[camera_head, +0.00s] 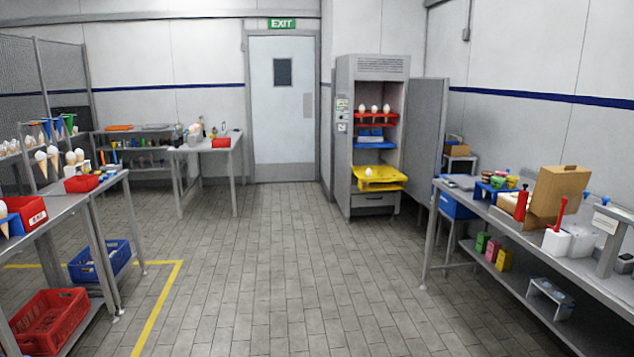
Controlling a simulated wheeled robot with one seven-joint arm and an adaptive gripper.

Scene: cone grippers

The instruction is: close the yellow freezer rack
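The freezer (345,190) is a tall grey cabinet at the back, right of the exit door. Its door (427,140) stands open to the right. The yellow rack (383,186) is the lowest of the coloured racks and sticks out of the front of the cabinet, pulled out. One white, egg-shaped item (369,172) is on it at the left. Above it are a blue rack (374,145) and a red rack (385,120) with several white-topped items. My gripper is not in this view.
A wide tiled floor (270,260) lies clear up to the freezer. A metal workbench (560,240) with a cardboard box (556,195) runs along the right. Tables (75,200) with a red crate (48,318) and blue crate (98,260) below stand at left.

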